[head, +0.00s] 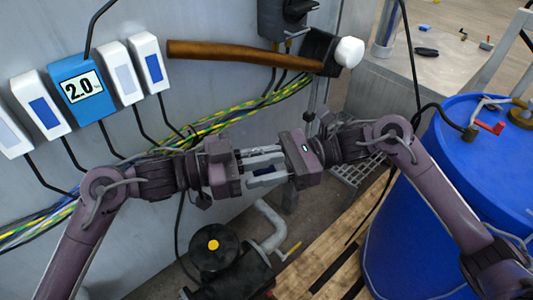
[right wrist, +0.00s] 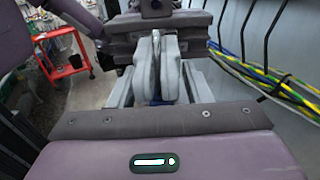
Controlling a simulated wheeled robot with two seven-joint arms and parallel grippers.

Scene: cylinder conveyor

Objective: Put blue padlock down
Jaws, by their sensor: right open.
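My left gripper (head: 274,164) and right gripper (head: 254,165) face each other in the middle of the head view, their fingers overlapping. A small dark blue piece, which looks like the blue padlock (head: 263,170), shows between the fingers. In the right wrist view, the fingers of my left gripper (right wrist: 157,80) are close together, with a bit of blue of the padlock (right wrist: 157,98) between them. My right gripper (right wrist: 160,88) is open, its fingers apart on either side of the left fingers. Most of the padlock is hidden.
A grey wall with white and blue boxes (head: 78,90) and cables stands behind on the left. A hammer (head: 245,53) hangs above the grippers. A blue barrel (head: 440,220) stands at right, a wooden pallet (head: 325,260) and dark pump (head: 225,265) below. A red cart (right wrist: 65,60) is farther off.

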